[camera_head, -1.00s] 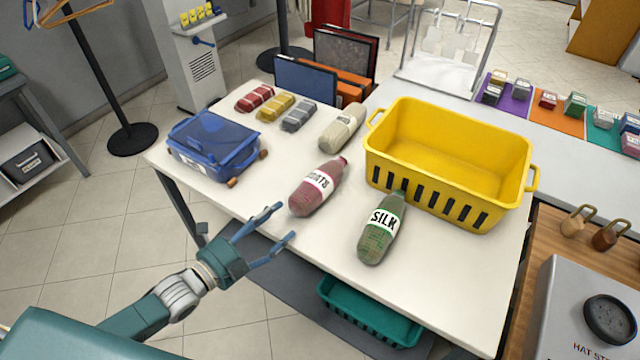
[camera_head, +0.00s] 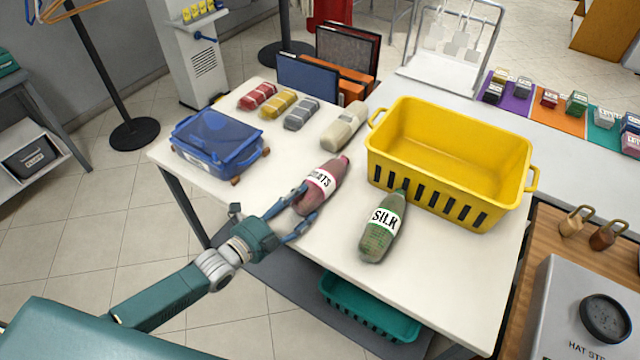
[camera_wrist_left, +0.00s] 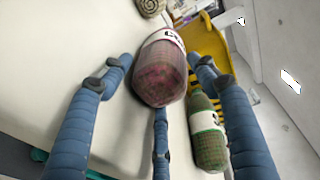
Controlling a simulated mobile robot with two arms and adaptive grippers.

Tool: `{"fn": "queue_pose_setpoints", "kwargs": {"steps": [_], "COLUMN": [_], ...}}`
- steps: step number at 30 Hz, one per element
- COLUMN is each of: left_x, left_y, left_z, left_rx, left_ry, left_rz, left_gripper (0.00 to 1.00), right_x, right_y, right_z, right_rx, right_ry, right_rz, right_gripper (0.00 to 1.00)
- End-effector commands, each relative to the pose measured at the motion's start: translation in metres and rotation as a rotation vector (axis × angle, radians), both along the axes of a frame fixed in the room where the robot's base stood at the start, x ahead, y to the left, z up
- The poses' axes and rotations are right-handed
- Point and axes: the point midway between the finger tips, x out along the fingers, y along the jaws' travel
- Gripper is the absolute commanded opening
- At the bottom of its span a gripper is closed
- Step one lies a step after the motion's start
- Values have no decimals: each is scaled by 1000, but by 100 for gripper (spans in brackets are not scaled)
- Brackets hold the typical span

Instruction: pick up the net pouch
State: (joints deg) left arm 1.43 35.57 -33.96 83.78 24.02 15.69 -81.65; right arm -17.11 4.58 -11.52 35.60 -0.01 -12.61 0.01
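A dark red net pouch (camera_head: 322,184) with a white label lies on the white table, and it also shows in the left wrist view (camera_wrist_left: 160,78). A green net pouch (camera_head: 382,228) labelled SILK lies to its right; it also shows in the left wrist view (camera_wrist_left: 207,140). A beige pouch (camera_head: 344,126) lies farther back. My left gripper (camera_head: 301,211) is open at the near end of the red pouch. In the left wrist view its fingers stand apart, either side of and below that pouch; contact cannot be told. My right gripper is not in view.
A yellow basket (camera_head: 520,170) stands right of the pouches. A blue case (camera_head: 215,145) sits at the table's left. Red, yellow and grey packets (camera_head: 278,104) lie behind. A teal basket (camera_head: 370,318) is below the table's front edge.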

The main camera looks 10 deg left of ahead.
Motion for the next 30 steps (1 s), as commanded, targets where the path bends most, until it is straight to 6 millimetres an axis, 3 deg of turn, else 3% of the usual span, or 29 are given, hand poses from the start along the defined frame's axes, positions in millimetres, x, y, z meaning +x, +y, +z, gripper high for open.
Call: {"fn": "queue_pose_setpoints", "kwargs": {"steps": [1,8,20,25,30], "left_x": [0,0,1,0,0], "left_y": [0,0,0,0,-1], "left_z": [0,0,11,37,88], "left_rx": [0,0,-2,-3,-3], "left_ry": [0,-1,-6,-8,-11], "left_rz": [0,0,0,-1,-3], "left_gripper": [47,1,0,0,0], "right_x": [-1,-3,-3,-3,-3], "right_y": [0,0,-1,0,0], "right_z": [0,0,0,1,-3], "right_rx": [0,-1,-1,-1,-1], "right_ry": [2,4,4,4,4], "right_rz": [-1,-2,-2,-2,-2], "right_gripper": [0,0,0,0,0]}}
